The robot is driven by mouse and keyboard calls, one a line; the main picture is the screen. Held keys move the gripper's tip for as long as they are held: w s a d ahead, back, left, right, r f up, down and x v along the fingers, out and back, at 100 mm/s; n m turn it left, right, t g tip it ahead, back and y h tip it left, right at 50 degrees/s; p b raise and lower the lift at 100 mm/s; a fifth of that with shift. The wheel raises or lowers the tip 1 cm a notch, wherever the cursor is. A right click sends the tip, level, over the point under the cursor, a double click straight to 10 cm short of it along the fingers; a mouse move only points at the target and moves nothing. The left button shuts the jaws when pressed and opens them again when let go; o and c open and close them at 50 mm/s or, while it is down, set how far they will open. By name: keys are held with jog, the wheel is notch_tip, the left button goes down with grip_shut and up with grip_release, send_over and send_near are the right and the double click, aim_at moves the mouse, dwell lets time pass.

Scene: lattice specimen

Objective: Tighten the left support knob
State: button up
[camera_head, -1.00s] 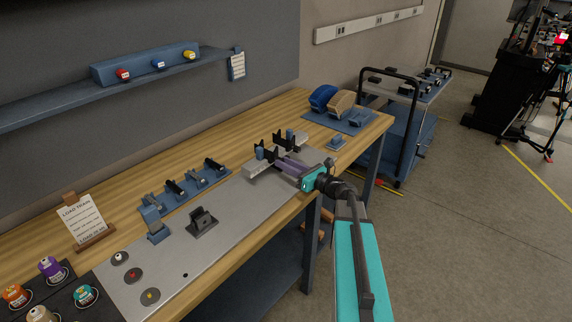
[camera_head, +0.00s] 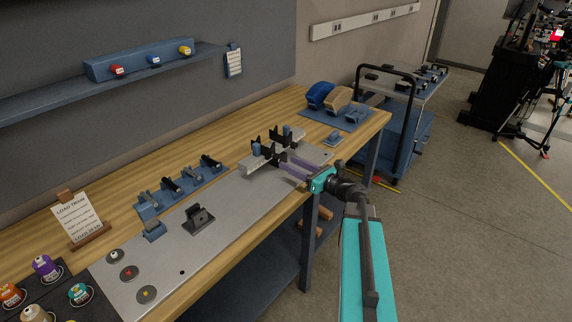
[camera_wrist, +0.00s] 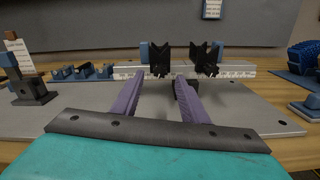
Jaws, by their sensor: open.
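A pale graduated rail (camera_head: 247,164) lies on the grey plate, with two black notched supports on it. In the wrist view the left support (camera_wrist: 160,60) and right support (camera_wrist: 205,60) stand side by side on the rail (camera_wrist: 245,67). A blue knob-like part (camera_wrist: 144,52) sits at the left support's outer side; another blue part (camera_wrist: 220,50) is beside the right one. My gripper (camera_wrist: 158,82) is open and empty, its purple fingers pointing at the rail around the left support's line. The head view shows my gripper (camera_head: 286,163) at the rail's near side. I cannot tell any contact.
The grey plate (camera_head: 225,230) has free room near its front edge. A black bracket (camera_head: 199,219) and a blue rack (camera_head: 183,188) stand left of the rail. Blue and tan rounded items (camera_head: 335,98) are at the right. A cart (camera_head: 400,115) stands beyond the bench.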

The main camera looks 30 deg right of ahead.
jog(key=b+v, duration=0.2)
jog(key=v, duration=0.7)
jog(key=shift+s, duration=0.2)
dwell(2.0)
